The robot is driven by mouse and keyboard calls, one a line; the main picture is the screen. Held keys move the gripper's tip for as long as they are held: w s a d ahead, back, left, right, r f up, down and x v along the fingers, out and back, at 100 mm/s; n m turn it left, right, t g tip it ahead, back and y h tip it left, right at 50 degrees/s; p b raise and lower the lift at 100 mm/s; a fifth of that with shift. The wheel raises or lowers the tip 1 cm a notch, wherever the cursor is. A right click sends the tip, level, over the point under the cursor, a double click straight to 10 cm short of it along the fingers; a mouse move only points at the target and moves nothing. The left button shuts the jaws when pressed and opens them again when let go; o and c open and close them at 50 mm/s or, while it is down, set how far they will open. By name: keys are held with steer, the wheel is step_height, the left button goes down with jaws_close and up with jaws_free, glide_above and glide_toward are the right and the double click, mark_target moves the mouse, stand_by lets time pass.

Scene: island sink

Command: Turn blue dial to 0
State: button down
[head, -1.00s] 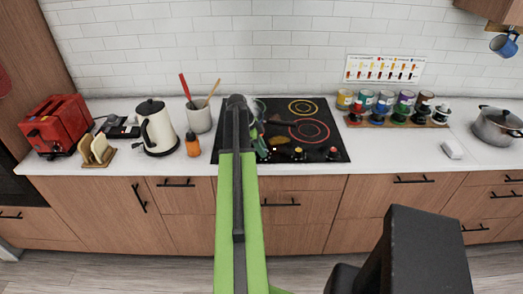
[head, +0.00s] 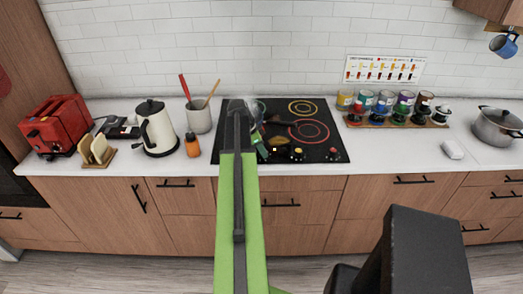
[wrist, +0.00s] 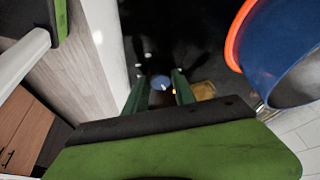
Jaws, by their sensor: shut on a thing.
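The blue dial (wrist: 160,83) shows in the wrist view between the tips of my gripper's two green fingers (wrist: 159,88). The fingers are shut on it from either side. A small light mark shows on the dial, but I cannot read its setting. In the head view my gripper (head: 262,150) is at the front left of the black cooktop (head: 322,120), and my arm and gripper hide the blue dial there. A yellow dial (head: 298,152) and a red dial (head: 333,154) stand to the right along the cooktop's front edge.
A blue pot with an orange rim (wrist: 288,62) is close on the right in the wrist view. An orange bottle (head: 193,146), a kettle (head: 158,130) and a utensil crock (head: 199,118) stand left of the cooktop.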

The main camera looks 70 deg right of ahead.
steer(key=n+t, duration=0.1)
steer(key=n, duration=0.2)
steer(key=n+t+h, duration=0.1)
steer(key=n, duration=0.2)
steer(key=shift+s+a+n, duration=0.2)
steer(key=shift+n, duration=0.1)
steer(key=n+t, duration=0.2)
steer(key=n, duration=0.3)
steer(key=shift+s, duration=0.15)
steer(key=shift+f+n+t, duration=0.1)
steer(key=shift+n+t, duration=0.2)
steer(key=shift+n, duration=0.1)
steer(key=c, duration=1)
jaws_free()
steer(key=shift+d, duration=0.1)
steer(key=shift+c, duration=0.2)
steer(key=p+v, duration=1.6)
steer(key=v, duration=0.1)
steer(key=shift+r, duration=0.25)
